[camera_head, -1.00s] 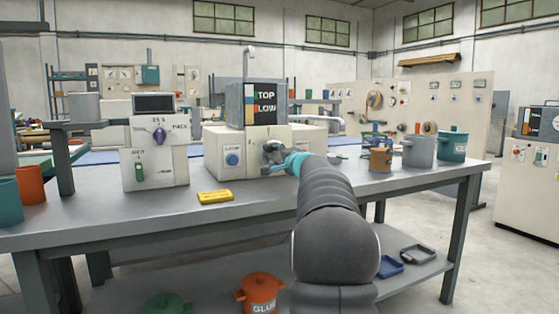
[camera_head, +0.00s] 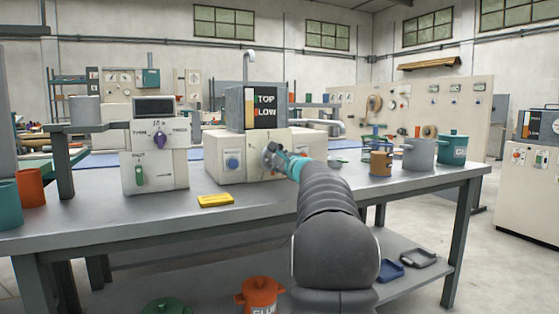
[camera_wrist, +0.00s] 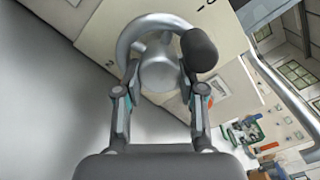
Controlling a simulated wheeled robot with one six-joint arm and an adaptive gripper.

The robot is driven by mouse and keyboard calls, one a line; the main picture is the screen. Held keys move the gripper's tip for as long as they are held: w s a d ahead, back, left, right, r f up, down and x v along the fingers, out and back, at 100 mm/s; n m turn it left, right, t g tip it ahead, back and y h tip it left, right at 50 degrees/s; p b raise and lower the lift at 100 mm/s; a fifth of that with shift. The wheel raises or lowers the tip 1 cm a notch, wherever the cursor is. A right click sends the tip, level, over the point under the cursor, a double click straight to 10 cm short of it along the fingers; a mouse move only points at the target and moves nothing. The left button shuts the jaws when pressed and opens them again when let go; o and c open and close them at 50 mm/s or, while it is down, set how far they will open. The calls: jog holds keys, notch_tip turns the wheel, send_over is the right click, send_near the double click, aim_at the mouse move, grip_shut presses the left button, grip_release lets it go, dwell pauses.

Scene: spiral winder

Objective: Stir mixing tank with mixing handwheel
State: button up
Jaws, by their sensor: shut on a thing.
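The mixing handwheel, a grey ring with a round hub and a dark knob, sits on the front of the cream machine; the wrist view shows it close up (camera_wrist: 158,68). My gripper (camera_wrist: 160,92) is shut on the handwheel at its hub, one finger on each side. In the head view my gripper (camera_head: 278,158) hides most of the wheel. The mixing tank (camera_head: 240,106), a grey box with a TOP/LOW level display (camera_head: 265,107), stands on top of the cream machine (camera_head: 212,158). The tank's inside cannot be seen.
A control box (camera_head: 155,170) with a purple knob and a green switch stands to the left. A yellow block (camera_head: 215,200) lies near the table's front edge. Brown, grey and teal pots (camera_head: 453,147) stand at the right. The front tabletop (camera_head: 110,215) is mostly clear.

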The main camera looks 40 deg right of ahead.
jog(key=shift+w+a+r+m, duration=0.1)
jog(key=shift+m, duration=0.55)
jog(key=shift+a+r+m, duration=0.1)
jog(key=shift+m, duration=0.55)
jog(key=shift+p, duration=0.3)
jog(key=o, duration=1.1)
jog(key=shift+f, duration=0.1)
jog(key=shift+o, duration=0.2)
jog(key=shift+d+f, duration=0.1)
jog(key=v, duration=1.2)
